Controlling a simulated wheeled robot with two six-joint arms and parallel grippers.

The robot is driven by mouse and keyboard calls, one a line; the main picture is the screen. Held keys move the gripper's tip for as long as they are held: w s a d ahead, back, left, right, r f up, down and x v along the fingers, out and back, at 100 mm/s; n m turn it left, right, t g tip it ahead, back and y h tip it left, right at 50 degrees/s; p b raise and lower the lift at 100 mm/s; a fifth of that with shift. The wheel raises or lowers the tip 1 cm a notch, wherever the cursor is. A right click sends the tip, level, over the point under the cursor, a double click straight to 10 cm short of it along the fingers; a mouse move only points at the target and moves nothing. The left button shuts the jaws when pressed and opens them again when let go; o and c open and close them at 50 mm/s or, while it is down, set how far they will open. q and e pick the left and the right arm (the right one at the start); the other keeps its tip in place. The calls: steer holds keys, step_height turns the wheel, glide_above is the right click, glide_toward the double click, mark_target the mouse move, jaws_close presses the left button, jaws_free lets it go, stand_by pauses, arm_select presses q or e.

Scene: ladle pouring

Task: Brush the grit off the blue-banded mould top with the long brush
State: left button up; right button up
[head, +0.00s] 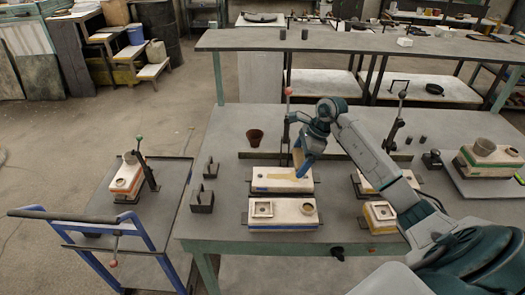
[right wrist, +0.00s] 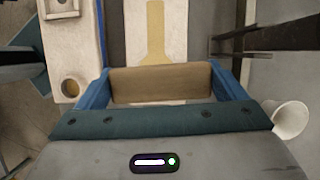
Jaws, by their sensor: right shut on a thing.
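My right gripper (head: 302,168) points down over the back mould half (head: 262,186), a pale block with a tan, stemmed patch on its top. Its blue fingers are shut on a tan wooden piece, which seems to be the long brush (right wrist: 160,85); it also shows in the head view (head: 298,157). The bristles are hidden, so I cannot tell whether they touch the mould. In front lies a blue-banded mould top (head: 284,212) with a square basin and a round cup. It also shows at the left of the right wrist view (right wrist: 62,50). Loose grit is too small to make out.
A brown cup (head: 255,137) stands behind the moulds, and dark brackets (head: 202,198) stand to their left. A yellow-banded mould (head: 380,215) is to the right, near upright clamp posts. A blue-framed cart (head: 165,235) with another mould stands left of the bench.

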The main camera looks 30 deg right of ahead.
step_height(320, 180, up, 3)
steer(key=shift+d+r+p, duration=0.1)
steer(key=shift+d+p, duration=0.05)
steer(key=shift+p, duration=0.25)
steer(key=shift+r, duration=0.45)
